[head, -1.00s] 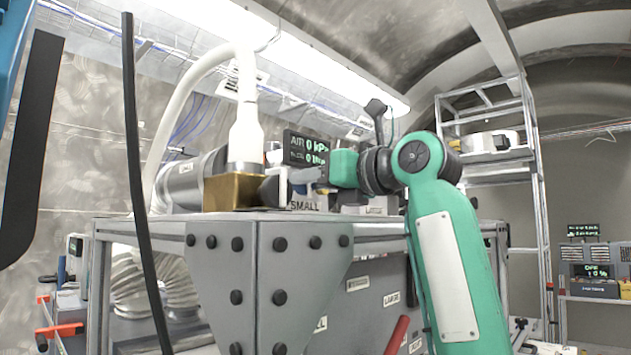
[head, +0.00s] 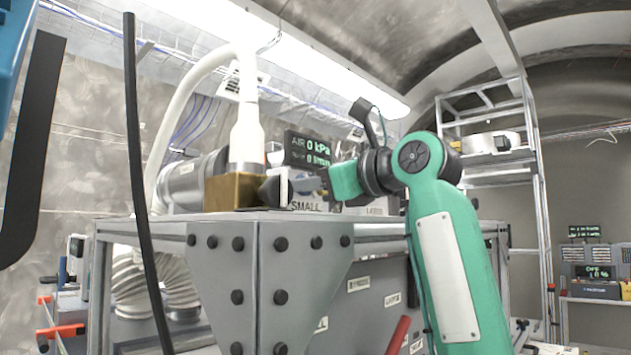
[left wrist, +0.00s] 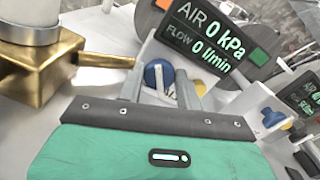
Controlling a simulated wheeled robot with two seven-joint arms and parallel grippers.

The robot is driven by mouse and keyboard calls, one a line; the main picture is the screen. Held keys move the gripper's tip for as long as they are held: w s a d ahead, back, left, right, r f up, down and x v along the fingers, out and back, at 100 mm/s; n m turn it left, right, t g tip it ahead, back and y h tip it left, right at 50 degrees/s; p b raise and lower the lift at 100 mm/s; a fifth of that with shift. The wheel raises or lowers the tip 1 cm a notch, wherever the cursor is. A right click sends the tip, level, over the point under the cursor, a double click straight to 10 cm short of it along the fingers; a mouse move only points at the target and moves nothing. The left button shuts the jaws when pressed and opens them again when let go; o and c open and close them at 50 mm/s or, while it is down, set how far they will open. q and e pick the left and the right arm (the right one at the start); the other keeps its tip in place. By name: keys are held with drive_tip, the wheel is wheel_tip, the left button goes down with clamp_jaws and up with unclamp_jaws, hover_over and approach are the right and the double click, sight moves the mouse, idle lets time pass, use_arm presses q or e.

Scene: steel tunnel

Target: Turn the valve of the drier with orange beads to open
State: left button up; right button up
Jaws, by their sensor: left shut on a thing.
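My left gripper (head: 322,183) reaches in on the green arm, low in front of the lit AIR/FLOW display. The display (left wrist: 212,42) reads AIR 0 kPa and FLOW 0 l/min. I cannot make out orange beads or tell which drier this valve belongs to. My right gripper is not in view.
A brass block (head: 232,192) with a lever stands left of the gripper, under a white hose (head: 247,125). Another blue knob (left wrist: 272,118) lies to the right in the wrist view. The grey bench edge (head: 265,217) runs below. A metal rack (head: 490,140) stands behind.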

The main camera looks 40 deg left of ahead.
use_arm(q)
drive_tip(key=o, duration=1)
drive_tip(key=shift+d, duration=0.1)
drive_tip(key=shift+d, duration=0.25)
drive_tip(key=s+d+b, duration=0.1)
drive_tip(key=d+b, duration=0.2)
drive_tip(key=d, duration=1)
drive_tip(key=shift+b, duration=0.35)
